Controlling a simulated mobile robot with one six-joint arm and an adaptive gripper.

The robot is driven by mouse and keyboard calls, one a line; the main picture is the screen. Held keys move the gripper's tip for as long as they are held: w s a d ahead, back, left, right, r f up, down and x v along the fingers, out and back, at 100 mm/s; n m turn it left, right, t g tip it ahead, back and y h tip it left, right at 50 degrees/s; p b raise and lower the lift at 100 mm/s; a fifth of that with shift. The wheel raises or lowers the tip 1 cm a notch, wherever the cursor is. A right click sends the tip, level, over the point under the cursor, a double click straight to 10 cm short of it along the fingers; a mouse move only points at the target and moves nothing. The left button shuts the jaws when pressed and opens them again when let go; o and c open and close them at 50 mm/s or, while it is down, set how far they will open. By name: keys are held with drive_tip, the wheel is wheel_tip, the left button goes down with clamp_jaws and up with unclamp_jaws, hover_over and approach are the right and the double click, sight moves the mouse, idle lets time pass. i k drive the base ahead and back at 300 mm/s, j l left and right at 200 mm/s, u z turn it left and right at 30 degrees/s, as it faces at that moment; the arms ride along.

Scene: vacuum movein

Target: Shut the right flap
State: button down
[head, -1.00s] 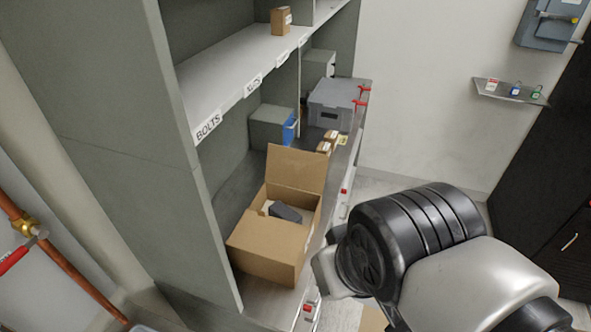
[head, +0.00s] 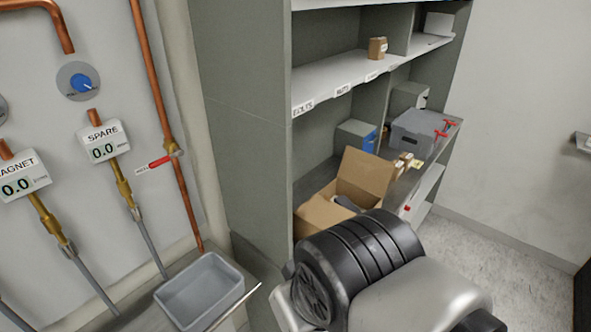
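An open cardboard box (head: 318,212) stands on the lower shelf of the grey shelving unit. One flap (head: 367,172) stands up at its far right side. A dark grey item (head: 345,202) lies inside the box. The near right part of the box is hidden behind my arm. My arm reaches in from the bottom right, in front of the box. My gripper's fingers are not clearly visible; only dark rounded arm parts and a pale edge show, so I cannot see whether it holds anything.
The shelf board (head: 350,84) labelled BOLTS runs above the box. A grey bin (head: 413,133) and small cartons (head: 403,162) stand farther along the lower shelf. At left are copper pipes (head: 155,90), gauges (head: 103,142) and a grey tray (head: 199,290).

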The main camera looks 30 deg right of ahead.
sight(368, 172)
drive_tip(key=l+u, duration=0.1)
drive_tip(key=u, duration=0.35)
drive_tip(key=l+u, duration=0.1)
drive_tip(key=u, duration=0.3)
drive_tip(key=l+u, duration=0.15)
drive_tip(key=u, duration=0.3)
drive_tip(key=l+u, duration=0.1)
drive_tip(key=u, duration=0.75)
drive_tip(key=k+l, duration=0.35)
drive_tip(key=l, duration=0.2)
drive_tip(key=k+l, duration=0.35)
drive_tip(key=l, duration=0.2)
drive_tip(key=k+l, duration=0.4)
drive_tip(key=l, duration=0.15)
drive_tip(key=k+l, duration=0.35)
drive_tip(key=l, duration=0.15)
drive_tip(key=k+l, duration=0.35)
drive_tip(key=l, duration=0.2)
drive_tip(key=k+l, duration=0.35)
drive_tip(key=l, duration=0.2)
drive_tip(key=k+l, duration=0.35)
drive_tip(key=l, duration=0.2)
